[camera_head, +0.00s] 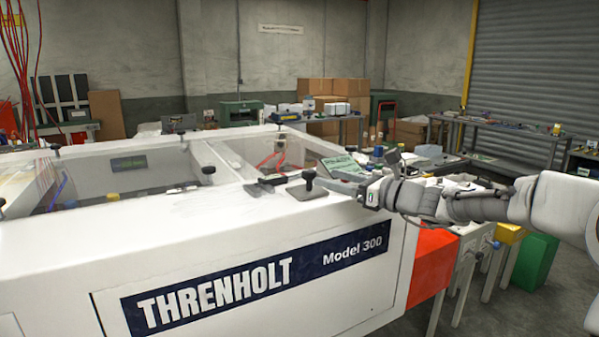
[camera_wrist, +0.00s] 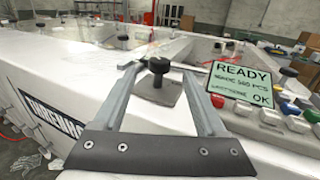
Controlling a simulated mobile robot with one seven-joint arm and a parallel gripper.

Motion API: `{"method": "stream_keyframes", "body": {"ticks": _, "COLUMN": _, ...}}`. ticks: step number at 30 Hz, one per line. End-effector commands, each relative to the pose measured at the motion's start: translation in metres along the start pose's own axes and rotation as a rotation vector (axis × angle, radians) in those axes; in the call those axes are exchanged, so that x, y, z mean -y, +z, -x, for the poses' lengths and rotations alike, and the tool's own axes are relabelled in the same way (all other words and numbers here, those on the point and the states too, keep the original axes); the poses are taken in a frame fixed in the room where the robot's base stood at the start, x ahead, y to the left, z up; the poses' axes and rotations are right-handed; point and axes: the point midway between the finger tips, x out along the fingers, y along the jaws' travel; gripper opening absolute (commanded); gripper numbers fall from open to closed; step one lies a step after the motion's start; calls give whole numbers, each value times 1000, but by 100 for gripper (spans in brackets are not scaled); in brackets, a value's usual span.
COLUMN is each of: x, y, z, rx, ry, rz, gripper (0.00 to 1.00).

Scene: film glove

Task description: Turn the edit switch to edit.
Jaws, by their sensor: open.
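A black knob (camera_wrist: 159,66) on a short stem stands on a grey plate (camera_wrist: 158,92) on top of the white machine. No edit label is readable on it, so I cannot tell if it is the edit switch. My gripper (camera_wrist: 160,72) is open, with one finger on each side of the knob and plate in the wrist view. Contact cannot be told. In the head view the same knob (camera_head: 309,174) stands just left of my gripper (camera_head: 330,184), which reaches in from the right over the machine's top.
A green display (camera_wrist: 243,84) reading READY and OK stands to the right, with several coloured buttons (camera_wrist: 290,108) beside it. The white THRENHOLT machine (camera_head: 70,245) has open bays behind the knob. A dark flat piece (camera_head: 265,189) lies behind the plate.

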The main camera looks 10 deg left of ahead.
Motion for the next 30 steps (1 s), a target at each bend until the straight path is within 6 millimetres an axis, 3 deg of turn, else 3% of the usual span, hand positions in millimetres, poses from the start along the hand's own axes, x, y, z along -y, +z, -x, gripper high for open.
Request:
{"method": "stream_keyframes", "body": {"ticks": 6, "x": -2, "y": -1, "z": -49, "rx": 0, "ry": 4, "rz": 0, "gripper": 74}}
{"method": "stream_keyframes", "body": {"ticks": 15, "x": -1, "y": 0, "z": -92, "rx": -1, "ry": 2, "rz": 2, "gripper": 74}}
{"method": "stream_keyframes", "body": {"ticks": 28, "x": 0, "y": -1, "z": -102, "rx": -2, "ry": 0, "rz": 2, "gripper": 74}}
{"method": "stream_keyframes", "body": {"ticks": 30, "x": 0, "y": 0, "z": -102, "rx": -2, "ry": 0, "rz": 2, "gripper": 65}}
